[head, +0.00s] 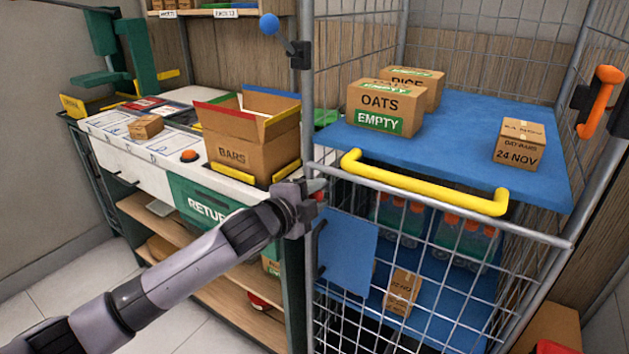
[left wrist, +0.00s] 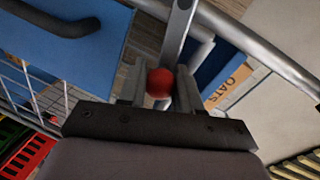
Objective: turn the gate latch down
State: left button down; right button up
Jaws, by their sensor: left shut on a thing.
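The gate latch has a red ball knob (left wrist: 160,83), which sits between the two fingers of my left gripper (left wrist: 160,90) in the left wrist view. In the head view my left gripper (head: 312,190) is at the cage post, at the gate's upper left corner, shut on the knob. Only a small red patch of the knob (head: 320,197) shows there; the rest of the latch is mostly hidden by the gripper. The wire gate (head: 440,285) stands across the cage front, with a yellow bar (head: 425,185) along its top. My right gripper is not in view.
A blue shelf (head: 460,150) behind the gate carries several boxes, including an OATS box (head: 385,107). A lever with a blue ball (head: 268,25) is on the post above. An orange handle (head: 600,100) is at right. An open BARS carton (head: 250,140) stands left of the post.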

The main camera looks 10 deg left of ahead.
pick_arm(q)
jog(key=shift+f+m+y+p, duration=0.35)
jog(key=shift+f+m, duration=0.35)
jog(key=shift+m, duration=0.3)
jog(key=shift+f, duration=0.1)
jog(key=c, duration=0.8)
grip_release()
jog(key=shift+s, duration=0.1)
jog(key=shift+v, duration=3.45)
